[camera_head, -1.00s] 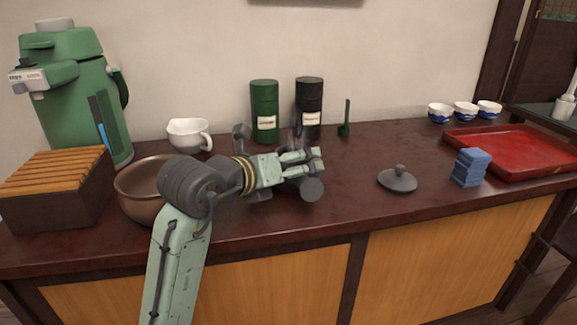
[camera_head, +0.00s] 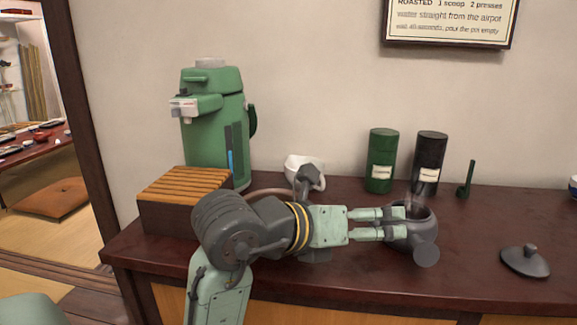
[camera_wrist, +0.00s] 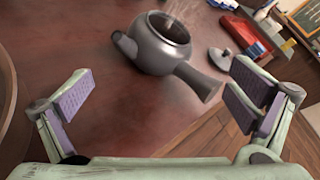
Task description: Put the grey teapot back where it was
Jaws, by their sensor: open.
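The grey teapot (camera_head: 424,236) stands upright on the dark red counter with its lid off and steam rising from it. In the wrist view the teapot (camera_wrist: 158,50) shows its open top, its spout to the left and its straight handle pointing toward the lower right. My gripper (camera_head: 392,225) is open beside the teapot. In the wrist view my gripper (camera_wrist: 165,95) has its fingers wide apart, with the handle end near the right finger and nothing gripped. The grey lid (camera_head: 525,262) lies on the counter to the right of the teapot.
Behind stand a green canister (camera_head: 381,160), a black canister (camera_head: 429,163), a green scoop (camera_head: 466,180) and a white pitcher (camera_head: 303,170). A green airpot (camera_head: 215,125) and a slatted wooden box (camera_head: 170,222) are at the left. The wrist view shows a red tray (camera_wrist: 238,29) and blue block (camera_wrist: 257,49).

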